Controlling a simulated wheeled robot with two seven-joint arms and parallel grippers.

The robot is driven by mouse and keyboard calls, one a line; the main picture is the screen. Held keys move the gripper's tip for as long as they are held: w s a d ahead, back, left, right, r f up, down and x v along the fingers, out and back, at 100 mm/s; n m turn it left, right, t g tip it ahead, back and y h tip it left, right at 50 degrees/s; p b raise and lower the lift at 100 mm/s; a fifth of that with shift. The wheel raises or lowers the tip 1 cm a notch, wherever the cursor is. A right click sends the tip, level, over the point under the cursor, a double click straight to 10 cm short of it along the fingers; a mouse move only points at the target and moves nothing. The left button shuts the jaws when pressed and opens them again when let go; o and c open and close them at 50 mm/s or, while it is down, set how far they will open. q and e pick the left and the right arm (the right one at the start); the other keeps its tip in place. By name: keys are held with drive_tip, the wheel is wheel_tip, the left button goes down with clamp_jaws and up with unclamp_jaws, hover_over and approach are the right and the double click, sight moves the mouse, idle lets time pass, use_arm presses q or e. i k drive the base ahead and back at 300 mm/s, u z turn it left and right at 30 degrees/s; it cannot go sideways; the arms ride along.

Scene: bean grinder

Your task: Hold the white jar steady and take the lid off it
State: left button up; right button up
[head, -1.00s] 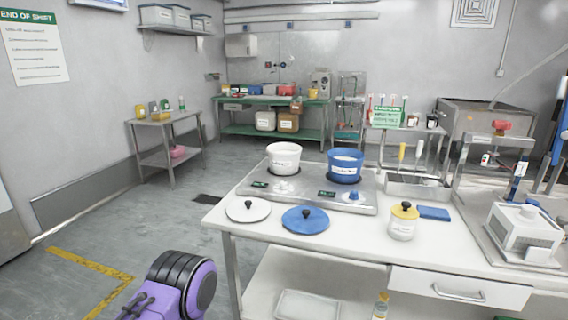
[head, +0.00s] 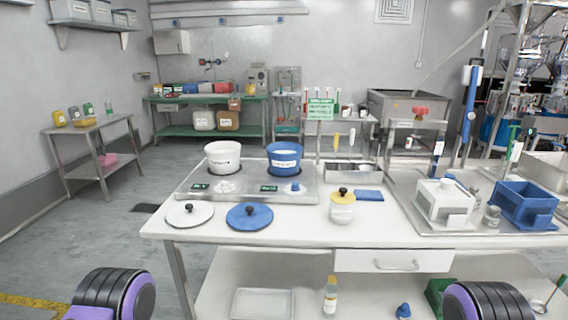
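The white jar (head: 342,213) stands upright on the white table, right of the blue round lid. Its yellow lid (head: 346,197) with a black knob sits on top of it. A label faces me on the jar's front. Neither gripper shows in the head view. Only rounded black and purple parts of my arms show at the bottom left and bottom right, well short of the jar.
A white pot (head: 222,158) and a blue pot (head: 284,158) stand on a steel hot plate (head: 240,196). A white lid (head: 190,214) and a blue lid (head: 250,216) lie in front. A blue cloth (head: 369,195) lies behind the jar. The table's front is clear.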

sight(342, 214)
drive_tip(key=u, duration=0.05)
drive_tip(key=k, duration=0.5)
drive_tip(key=z, duration=0.8)
drive_tip(key=i, duration=1.35)
drive_tip(key=u, duration=0.65)
